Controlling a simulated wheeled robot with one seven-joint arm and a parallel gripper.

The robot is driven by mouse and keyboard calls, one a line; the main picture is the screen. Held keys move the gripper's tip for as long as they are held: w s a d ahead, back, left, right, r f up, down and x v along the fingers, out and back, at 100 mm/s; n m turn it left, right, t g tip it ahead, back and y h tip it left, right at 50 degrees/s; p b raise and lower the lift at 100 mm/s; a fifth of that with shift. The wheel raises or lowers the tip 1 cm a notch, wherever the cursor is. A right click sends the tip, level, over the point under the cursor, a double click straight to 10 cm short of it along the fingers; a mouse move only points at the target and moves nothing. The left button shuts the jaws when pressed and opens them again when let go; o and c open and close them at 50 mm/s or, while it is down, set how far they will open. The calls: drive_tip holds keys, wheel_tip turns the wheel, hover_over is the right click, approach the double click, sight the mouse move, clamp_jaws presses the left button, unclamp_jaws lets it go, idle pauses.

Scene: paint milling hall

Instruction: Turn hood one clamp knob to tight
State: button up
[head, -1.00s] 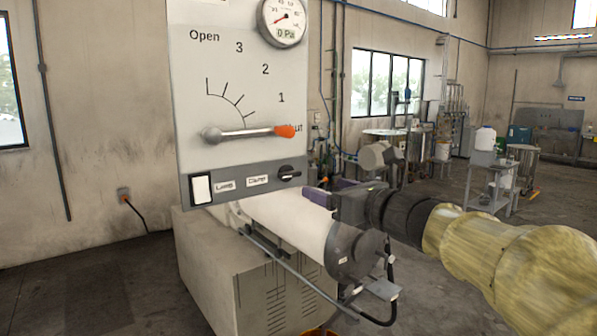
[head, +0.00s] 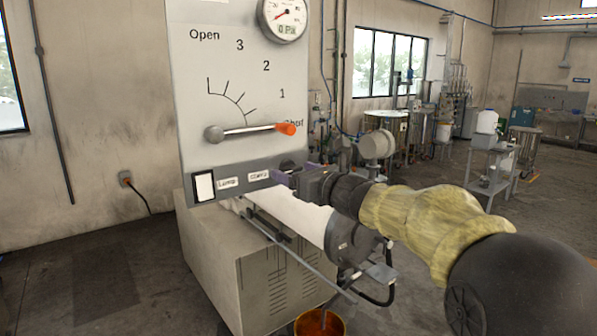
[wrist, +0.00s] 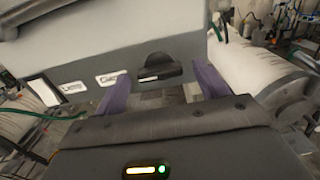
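The clamp knob is a black rotary knob on the lower strip of the grey hood panel (head: 235,80), right of the "Clamp" label (head: 258,175). In the head view my gripper (head: 284,178) partly hides the knob (head: 288,165). In the wrist view the whole knob (wrist: 157,67) shows, its bar lying nearly level with a slight tilt. My gripper's purple fingers (wrist: 162,85) are spread open on either side of the knob, below and in front of it. No contact with the knob shows.
A white switch (head: 204,186) sits at the strip's left end. A white cylinder (head: 300,215) lies below my gripper. An orange bucket (head: 320,323) stands on the floor. Open floor lies to the left.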

drive_tip(key=c, duration=0.9)
drive_tip(key=shift+c, duration=0.2)
drive_tip(key=shift+m, duration=0.3)
drive_tip(key=m+b, duration=0.1)
drive_tip(key=m, duration=0.2)
drive_tip(key=shift+f, duration=0.1)
drive_tip(key=m, duration=0.4)
drive_tip(key=shift+m, duration=0.4)
drive_tip(key=m+p, duration=0.1)
drive_tip(key=m, duration=0.4)
drive_tip(key=shift+m+p, duration=0.6)
drive_tip(key=shift+m, duration=1.7)
